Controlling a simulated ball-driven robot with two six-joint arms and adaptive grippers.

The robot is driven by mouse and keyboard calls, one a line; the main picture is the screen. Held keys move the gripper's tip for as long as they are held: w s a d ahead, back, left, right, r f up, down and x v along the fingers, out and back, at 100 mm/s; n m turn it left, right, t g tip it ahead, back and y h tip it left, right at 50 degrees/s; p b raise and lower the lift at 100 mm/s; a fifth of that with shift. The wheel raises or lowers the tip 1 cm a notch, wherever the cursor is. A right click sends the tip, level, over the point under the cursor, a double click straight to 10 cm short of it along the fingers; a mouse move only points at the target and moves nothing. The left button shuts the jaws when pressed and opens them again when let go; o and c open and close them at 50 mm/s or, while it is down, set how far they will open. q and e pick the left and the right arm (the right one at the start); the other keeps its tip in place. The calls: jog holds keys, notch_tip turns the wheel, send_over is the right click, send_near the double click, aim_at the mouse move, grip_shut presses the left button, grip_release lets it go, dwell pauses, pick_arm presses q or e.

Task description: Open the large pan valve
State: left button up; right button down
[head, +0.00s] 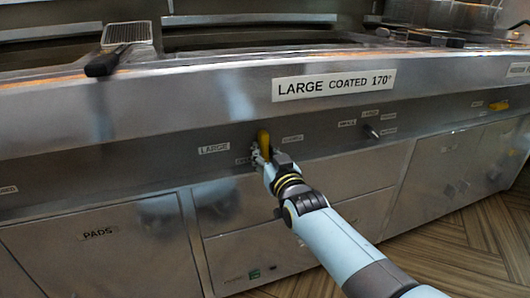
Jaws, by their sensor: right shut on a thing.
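The large pan valve is a yellow handle (264,143) on the front panel of the steel range, just right of a label reading LARGE. It stands roughly upright. My right gripper (259,157) is at this handle, shut on it, and its fingers hide the handle's lower part and mount. My right arm reaches in from the lower right. My left gripper is not in the head view.
A sign (333,85) reading LARGE COATED 170° is above. A grey knob (371,131) and another yellow handle (499,106) are to the right. A black-handled wire basket (123,39) rests on top at left. A PADS drawer (100,250) is below left. Wooden floor shows at lower right.

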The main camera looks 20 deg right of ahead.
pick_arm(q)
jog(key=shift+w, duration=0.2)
pick_arm(e)
jog(key=shift+f, duration=0.1)
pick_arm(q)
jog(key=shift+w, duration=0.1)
pick_arm(e)
jog(key=c, duration=1.2)
grip_release()
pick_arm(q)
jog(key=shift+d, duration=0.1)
pick_arm(e)
jog(key=shift+o, duration=0.2)
jog(key=s, duration=1.2)
jog(key=shift+d, duration=0.15)
